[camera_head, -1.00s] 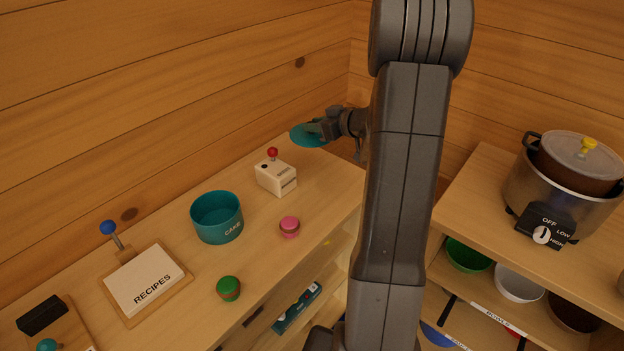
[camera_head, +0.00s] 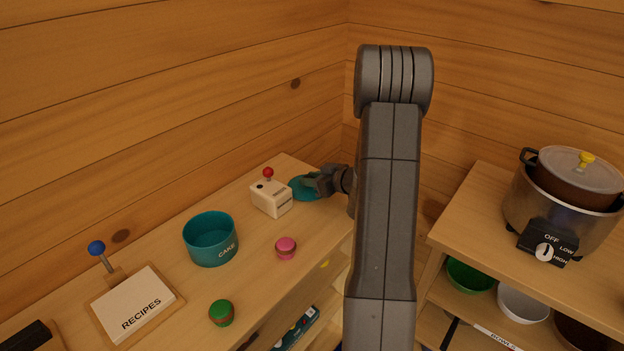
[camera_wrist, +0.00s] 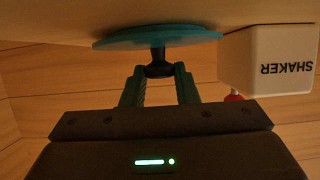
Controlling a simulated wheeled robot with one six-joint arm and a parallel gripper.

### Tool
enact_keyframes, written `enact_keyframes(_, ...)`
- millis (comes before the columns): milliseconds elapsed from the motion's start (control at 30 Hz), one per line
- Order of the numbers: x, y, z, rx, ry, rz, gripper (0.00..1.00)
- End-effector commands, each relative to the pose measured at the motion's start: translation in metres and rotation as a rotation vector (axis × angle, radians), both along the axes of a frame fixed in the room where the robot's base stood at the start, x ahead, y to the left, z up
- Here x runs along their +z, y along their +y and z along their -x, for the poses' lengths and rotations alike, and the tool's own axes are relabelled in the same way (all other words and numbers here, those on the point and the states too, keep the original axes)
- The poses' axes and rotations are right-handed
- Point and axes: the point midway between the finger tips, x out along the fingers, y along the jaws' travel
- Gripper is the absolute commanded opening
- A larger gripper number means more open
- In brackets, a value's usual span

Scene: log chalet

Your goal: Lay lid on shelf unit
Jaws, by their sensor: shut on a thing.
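The teal round lid (camera_head: 303,190) is at the far right end of the shelf unit's wooden top (camera_head: 255,240), just right of the white shaker. My gripper (camera_head: 318,184) is shut on the lid's dark knob. In the wrist view, which looks upside down, the lid (camera_wrist: 150,37) lies about flat against or just above the top. Its fingers (camera_wrist: 158,75) pinch the knob (camera_wrist: 158,62) from both sides. I cannot tell whether the lid touches the wood.
The white shaker (camera_head: 271,197) with a red knob is close beside the lid. A teal CAKE bowl (camera_head: 210,240), pink macaron (camera_head: 286,248), green macaron (camera_head: 221,313) and RECIPES board (camera_head: 142,300) stand nearer. A log wall is behind; a cooker (camera_head: 560,205) stands right.

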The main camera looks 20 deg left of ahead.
Motion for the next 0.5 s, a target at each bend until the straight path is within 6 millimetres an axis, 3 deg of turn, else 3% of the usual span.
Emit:
enact_keyframes(300,-0.0029,-0.0001,-0.0002,-0.001,-0.002,-0.001,0.0)
enact_keyframes(333,-0.0023,0.0,-0.0002,-0.001,-0.002,-0.001,0.31)
enact_keyframes(433,-0.0018,-0.0001,-0.0002,-0.001,-0.002,-0.001,0.49)
enact_keyframes(500,-0.0018,-0.0002,-0.0002,-0.001,-0.002,-0.001,0.49)
